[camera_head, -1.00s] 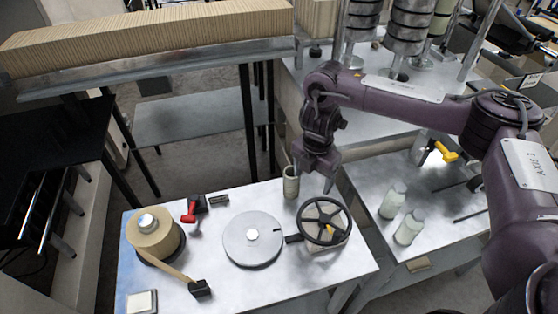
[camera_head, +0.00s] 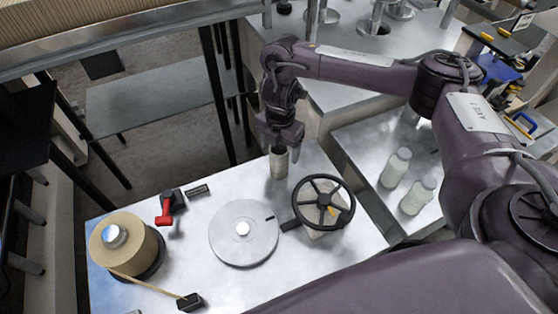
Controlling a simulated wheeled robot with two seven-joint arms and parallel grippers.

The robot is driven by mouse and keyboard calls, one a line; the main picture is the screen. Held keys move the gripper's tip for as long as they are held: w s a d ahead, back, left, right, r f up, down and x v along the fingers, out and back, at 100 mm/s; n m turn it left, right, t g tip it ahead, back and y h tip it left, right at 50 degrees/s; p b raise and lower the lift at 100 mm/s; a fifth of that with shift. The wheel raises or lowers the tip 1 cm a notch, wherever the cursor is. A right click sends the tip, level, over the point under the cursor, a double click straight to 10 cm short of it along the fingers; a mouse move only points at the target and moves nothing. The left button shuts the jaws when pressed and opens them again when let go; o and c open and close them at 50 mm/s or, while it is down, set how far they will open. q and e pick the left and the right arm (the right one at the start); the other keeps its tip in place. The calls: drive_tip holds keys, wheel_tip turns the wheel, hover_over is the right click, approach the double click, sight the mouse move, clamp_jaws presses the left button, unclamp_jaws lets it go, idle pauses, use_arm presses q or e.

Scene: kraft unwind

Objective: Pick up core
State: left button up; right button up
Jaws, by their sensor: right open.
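The core, a small pale greenish-grey cylinder (camera_head: 279,164), stands upright at the back edge of the metal table (camera_head: 190,272), left of the black handwheel. My right gripper (camera_head: 285,153) points down at it. Its jaws are open, with one finger visible to the right of the core. The gripper covers the core's top, and I cannot tell whether the fingers touch it. My left gripper is not in view.
The black handwheel (camera_head: 323,203) stands close to the right of the core. A round grey disc (camera_head: 243,234), a brown kraft roll (camera_head: 121,248) and a red-handled tool (camera_head: 166,208) are further left. Two pale bottles (camera_head: 396,168) stand on the right-hand table.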

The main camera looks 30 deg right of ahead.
wheel_tip(320, 180, down, 4)
drive_tip(key=shift+s+a+r+b, duration=0.1)
drive_tip(key=shift+a+b, duration=0.05)
drive_tip(key=shift+b, duration=0.2)
drive_tip(key=c, duration=1.1)
